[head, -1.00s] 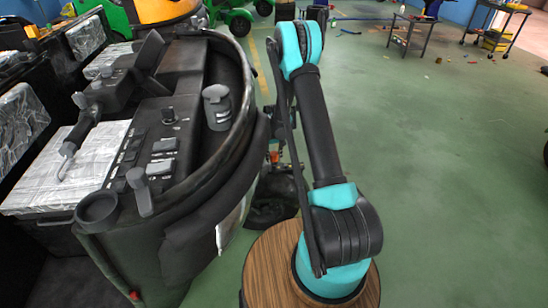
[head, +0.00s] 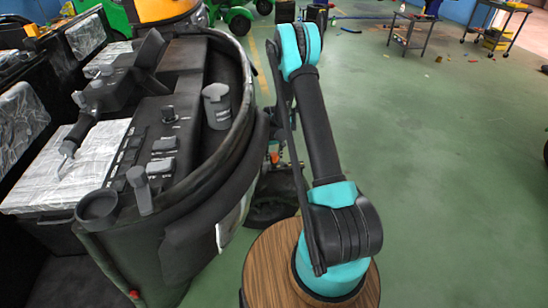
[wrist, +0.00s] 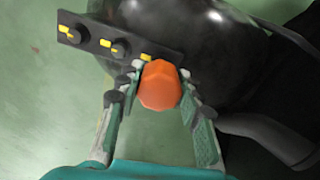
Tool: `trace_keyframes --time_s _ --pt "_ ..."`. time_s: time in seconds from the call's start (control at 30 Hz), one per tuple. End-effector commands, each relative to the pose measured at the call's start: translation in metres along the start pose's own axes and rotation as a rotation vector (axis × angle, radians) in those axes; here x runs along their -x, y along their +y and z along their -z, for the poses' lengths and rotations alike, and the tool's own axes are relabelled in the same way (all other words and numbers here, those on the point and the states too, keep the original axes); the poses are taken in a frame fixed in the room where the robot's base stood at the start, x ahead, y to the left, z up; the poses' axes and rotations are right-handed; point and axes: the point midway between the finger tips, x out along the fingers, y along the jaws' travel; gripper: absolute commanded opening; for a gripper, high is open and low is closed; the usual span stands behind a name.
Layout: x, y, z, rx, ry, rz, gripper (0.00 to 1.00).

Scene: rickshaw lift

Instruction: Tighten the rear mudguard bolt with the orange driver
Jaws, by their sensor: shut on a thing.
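The orange driver (wrist: 160,86) is seen end-on in the wrist view, between the fingers of my gripper (wrist: 158,92), which is shut on it. Its shaft and tip are hidden behind the handle. A dark bracket (wrist: 97,37) with round bolt heads and yellow marks lies just beyond it, up and to the left. The handle covers part of the bracket's right end, so I cannot tell whether the tip touches a bolt. A glossy black rounded part (wrist: 205,40), seemingly the mudguard, is behind. In the head view my gripper is mostly hidden beside the rickshaw.
The rickshaw's black body and dashboard (head: 165,135) stand close on the left of my arm. A dark pipe (wrist: 265,137) crosses the right of the wrist view. Green floor (head: 440,170) is open on the right, with a cart (head: 412,35) farther back.

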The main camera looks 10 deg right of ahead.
Motion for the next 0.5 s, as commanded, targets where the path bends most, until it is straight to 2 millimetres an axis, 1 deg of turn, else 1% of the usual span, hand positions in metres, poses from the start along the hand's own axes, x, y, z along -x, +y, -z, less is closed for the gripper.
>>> trace_keyframes --time_s 0.5 --pt "-0.0097 -0.0001 -0.0001 0.0 0.0 0.0 0.02"
